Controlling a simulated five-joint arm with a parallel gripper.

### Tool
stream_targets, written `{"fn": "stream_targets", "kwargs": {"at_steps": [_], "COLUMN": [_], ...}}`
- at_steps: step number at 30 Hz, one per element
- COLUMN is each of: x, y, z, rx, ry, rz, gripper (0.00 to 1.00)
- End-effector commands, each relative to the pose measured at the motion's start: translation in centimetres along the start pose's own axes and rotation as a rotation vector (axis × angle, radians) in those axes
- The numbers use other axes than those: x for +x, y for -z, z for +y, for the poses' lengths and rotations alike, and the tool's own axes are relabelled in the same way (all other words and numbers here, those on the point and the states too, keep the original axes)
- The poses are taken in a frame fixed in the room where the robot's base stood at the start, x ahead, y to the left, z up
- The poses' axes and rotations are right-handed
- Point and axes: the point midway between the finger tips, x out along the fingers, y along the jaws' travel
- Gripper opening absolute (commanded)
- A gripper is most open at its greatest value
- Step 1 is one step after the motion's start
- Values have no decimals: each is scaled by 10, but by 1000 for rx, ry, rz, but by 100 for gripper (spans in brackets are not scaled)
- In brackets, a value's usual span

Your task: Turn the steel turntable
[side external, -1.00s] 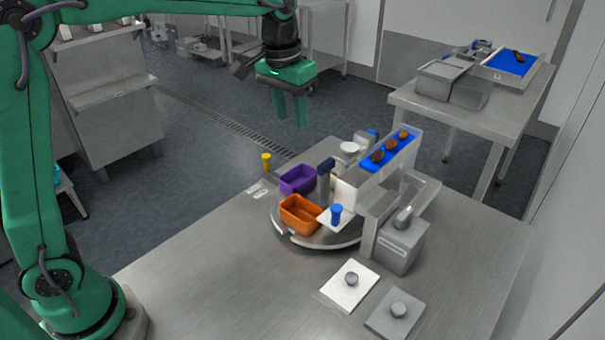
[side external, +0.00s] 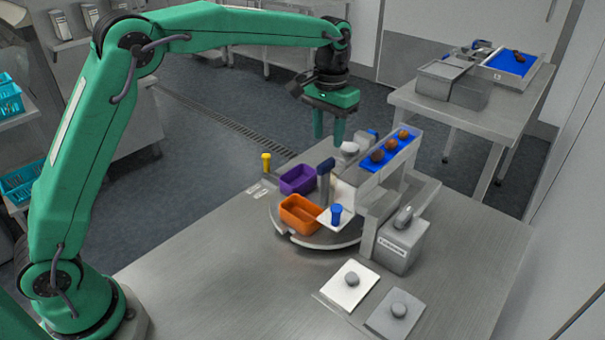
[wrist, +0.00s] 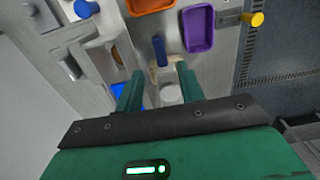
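The steel turntable (side external: 322,241) sits on the bench; only its front rim shows clearly. It carries an orange bin (side external: 299,216) and a purple bin (side external: 298,180). A post with a dark blue top (side external: 326,167) stands upright beside the bins. My gripper (side external: 329,135) is open and empty above the turntable's back part. In the wrist view, my open fingers (wrist: 160,88) lie either side of the post's dark blue top (wrist: 160,50) and a white round piece (wrist: 170,94), with the purple bin (wrist: 199,30) beyond. I cannot tell any contact.
A blue chute with several dates (side external: 378,156) rises right of the turntable, near a grey box (side external: 400,246). A yellow knob (side external: 266,162) stands at the back left. Two pads with round knobs (side external: 350,284) lie in front. The bench's front left is clear.

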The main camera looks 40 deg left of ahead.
Motion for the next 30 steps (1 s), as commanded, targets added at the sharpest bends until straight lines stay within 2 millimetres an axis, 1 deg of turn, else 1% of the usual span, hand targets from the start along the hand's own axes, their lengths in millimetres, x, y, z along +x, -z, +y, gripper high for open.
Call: {"fn": "stream_targets", "kwargs": {"at_steps": [5, 12, 18, 24, 30], "x": [15, 45, 65, 73, 74], "y": [-1, -1, -1, -1, -1], "z": [0, 0, 0, 0, 0], "rx": [0, 0, 0, 0, 0], "ry": [1, 1, 0, 0, 0], "rz": [-3, -5, -2, -1, -1], "gripper": [38, 38, 38, 38, 38]}}
